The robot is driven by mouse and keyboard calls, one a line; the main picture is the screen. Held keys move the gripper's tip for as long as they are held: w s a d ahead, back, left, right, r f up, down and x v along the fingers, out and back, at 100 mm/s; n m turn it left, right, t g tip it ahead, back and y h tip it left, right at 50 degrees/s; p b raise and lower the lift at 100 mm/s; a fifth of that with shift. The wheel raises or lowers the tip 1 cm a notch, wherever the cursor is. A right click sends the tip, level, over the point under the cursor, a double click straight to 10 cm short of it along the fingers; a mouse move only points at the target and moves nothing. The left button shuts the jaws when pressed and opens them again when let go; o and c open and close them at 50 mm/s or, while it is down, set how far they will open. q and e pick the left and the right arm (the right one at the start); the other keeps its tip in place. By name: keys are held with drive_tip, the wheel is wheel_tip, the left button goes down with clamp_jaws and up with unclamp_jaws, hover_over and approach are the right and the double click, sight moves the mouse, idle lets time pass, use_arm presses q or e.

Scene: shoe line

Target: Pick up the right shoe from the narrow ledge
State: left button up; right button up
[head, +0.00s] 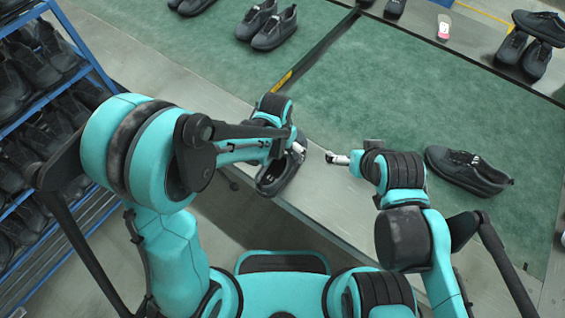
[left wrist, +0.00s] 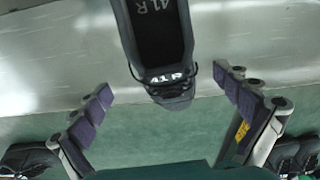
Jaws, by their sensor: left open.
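A dark shoe (head: 277,176) sits on the narrow grey ledge (head: 312,192) at the front of the green line, partly hidden by my left gripper. My left gripper (head: 291,143) is over the shoe's far end. Its fingers (left wrist: 164,80) are spread, one on each side of the shoe's near end, with gaps on both sides. My right gripper (head: 335,157) is to the right, apart from the shoe; its jaw state is unclear.
Another dark shoe (head: 468,170) lies on the green mat (head: 400,110) to the right. A pair (head: 266,25) stands at the back, and more shoes (head: 525,52) are at the far right. A blue rack (head: 75,65) of shoes is at the left.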

use_arm(q)
drive_tip(key=b, duration=0.2)
hover_over(283, 163)
wheel_tip(283, 163, down, 6)
drive_tip(key=shift+s+a+r, duration=0.1)
drive_tip(key=shift+r, duration=0.1)
drive_tip(key=shift+f+b, duration=0.3)
drive_tip(key=shift+f, duration=0.1)
drive_tip(key=shift+r, duration=0.1)
drive_tip(key=shift+c, duration=1.3)
drive_tip(key=c, duration=1.2)
